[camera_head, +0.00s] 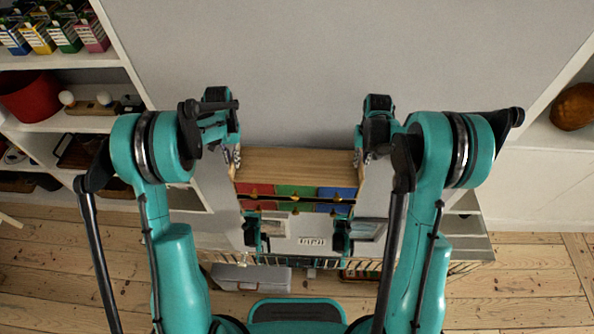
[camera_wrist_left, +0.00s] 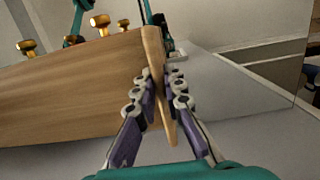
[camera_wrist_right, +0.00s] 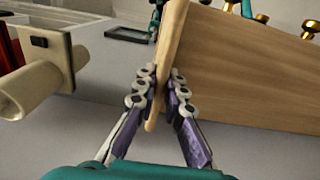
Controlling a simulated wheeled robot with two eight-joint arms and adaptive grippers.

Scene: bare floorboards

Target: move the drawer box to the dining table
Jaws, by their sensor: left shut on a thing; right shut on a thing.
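The drawer box (camera_head: 300,164) is a light wooden box with red, green and blue drawer fronts and brass knobs on the side facing me. My left gripper (camera_head: 235,157) is shut on its left edge, and the left wrist view shows the fingers (camera_wrist_left: 160,95) on both sides of the thin wooden edge panel. My right gripper (camera_head: 360,157) is shut on its right edge, and the right wrist view shows its fingers (camera_wrist_right: 160,95) pinching that panel. The box's wooden side also shows in the left wrist view (camera_wrist_left: 75,90) and the right wrist view (camera_wrist_right: 240,65). I cannot make out a dining table.
White shelves (camera_head: 60,62) with coloured cartons (camera_head: 65,33) and a red bowl (camera_head: 30,97) stand at the left. Another shelf (camera_head: 545,135) at the right holds a brown round object (camera_head: 573,107). A grey case (camera_head: 250,277) lies low in front. Bare floorboards (camera_head: 530,290) show at the lower right.

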